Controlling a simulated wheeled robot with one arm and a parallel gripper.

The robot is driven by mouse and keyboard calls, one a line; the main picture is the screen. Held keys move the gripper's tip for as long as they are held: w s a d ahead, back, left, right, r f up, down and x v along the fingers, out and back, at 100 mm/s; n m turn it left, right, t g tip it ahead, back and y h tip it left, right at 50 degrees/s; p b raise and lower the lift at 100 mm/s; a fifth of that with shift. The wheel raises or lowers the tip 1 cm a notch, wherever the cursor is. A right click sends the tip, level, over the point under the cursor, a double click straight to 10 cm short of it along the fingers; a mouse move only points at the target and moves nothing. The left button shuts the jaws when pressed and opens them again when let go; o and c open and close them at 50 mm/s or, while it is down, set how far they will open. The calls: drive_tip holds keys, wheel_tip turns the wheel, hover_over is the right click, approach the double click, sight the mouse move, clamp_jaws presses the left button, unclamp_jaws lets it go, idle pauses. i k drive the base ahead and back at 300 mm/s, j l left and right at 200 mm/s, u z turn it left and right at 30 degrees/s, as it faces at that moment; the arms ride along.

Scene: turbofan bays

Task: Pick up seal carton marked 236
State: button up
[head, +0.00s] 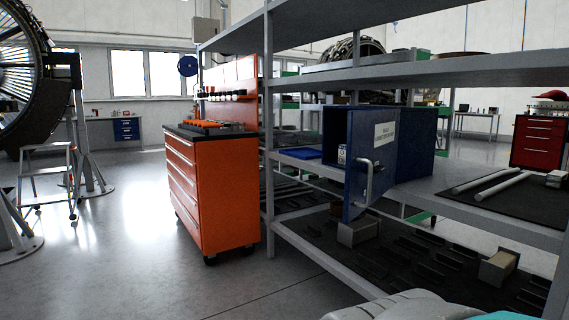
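No marking 236 can be read on anything in view, so I cannot tell which thing is the seal carton. A blue cabinet (408,146) stands on the middle shelf of the grey rack, its door (366,162) swung open towards me. The door has a white label, too small to read, and a metal handle (369,172). A small pale item (341,154) shows just inside the opening, partly hidden by the door. Two small boxes, one grey-beige (358,230) and one tan (498,267), sit on the lower shelf. My gripper is not in view.
The grey shelf rack (270,110) fills the right side. An orange tool cabinet (212,185) stands at its left end. Two pale rods (490,182) lie on a dark mat at right. A step ladder (45,172) stands far left. The floor (130,260) at left front is clear.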

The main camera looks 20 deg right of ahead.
sight(343, 148)
drive_tip(key=i+j+z, duration=0.1)
drive_tip(key=j, duration=0.25)
drive_tip(key=i+j+z, duration=0.1)
drive_tip(key=j, duration=0.25)
drive_tip(key=i+j+z, duration=0.1)
drive_tip(key=j, duration=0.25)
drive_tip(key=i+j, duration=0.2)
drive_tip(key=j, duration=0.15)
drive_tip(key=i+j+z, duration=0.15)
drive_tip(key=j, duration=0.2)
drive_tip(key=z, duration=1.1)
